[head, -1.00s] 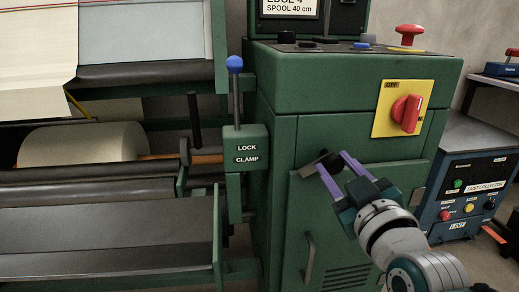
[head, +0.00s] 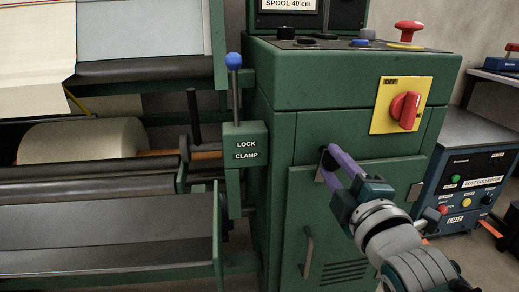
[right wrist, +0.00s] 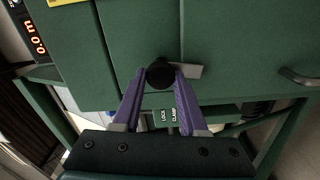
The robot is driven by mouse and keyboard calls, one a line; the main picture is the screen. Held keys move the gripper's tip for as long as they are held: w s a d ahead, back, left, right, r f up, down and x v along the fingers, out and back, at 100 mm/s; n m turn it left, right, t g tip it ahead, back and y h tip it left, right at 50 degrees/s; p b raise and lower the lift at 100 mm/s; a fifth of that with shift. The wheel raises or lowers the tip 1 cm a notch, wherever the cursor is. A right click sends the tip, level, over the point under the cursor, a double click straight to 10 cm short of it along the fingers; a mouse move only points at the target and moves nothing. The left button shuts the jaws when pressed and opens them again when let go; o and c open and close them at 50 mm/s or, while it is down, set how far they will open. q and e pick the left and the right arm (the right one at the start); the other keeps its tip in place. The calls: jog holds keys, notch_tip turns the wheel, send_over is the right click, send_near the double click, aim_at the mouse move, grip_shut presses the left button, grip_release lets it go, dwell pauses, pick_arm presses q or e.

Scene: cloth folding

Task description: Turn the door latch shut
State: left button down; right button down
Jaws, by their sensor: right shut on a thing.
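The door latch (right wrist: 189,71) is a black round knob with a flat grey metal tab, near the top edge of the green cabinet door (head: 340,230). In the head view its tab (head: 319,174) points roughly downward, and the knob is mostly hidden by my fingers. My right gripper (head: 329,151), with purple fingers, is shut on the latch knob. In the right wrist view the fingers (right wrist: 160,76) sit on either side of the black knob. My left gripper is not in view.
A vertical door handle (head: 308,252) is below the latch. A yellow plate with a red switch (head: 405,108) is above right. The lock clamp lever (head: 235,90) with a blue ball stands to the left. A blue dust collector box (head: 460,180) is at the right.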

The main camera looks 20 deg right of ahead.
jog(key=shift+n, duration=1)
jog(key=shift+c, duration=2.4)
grip_release()
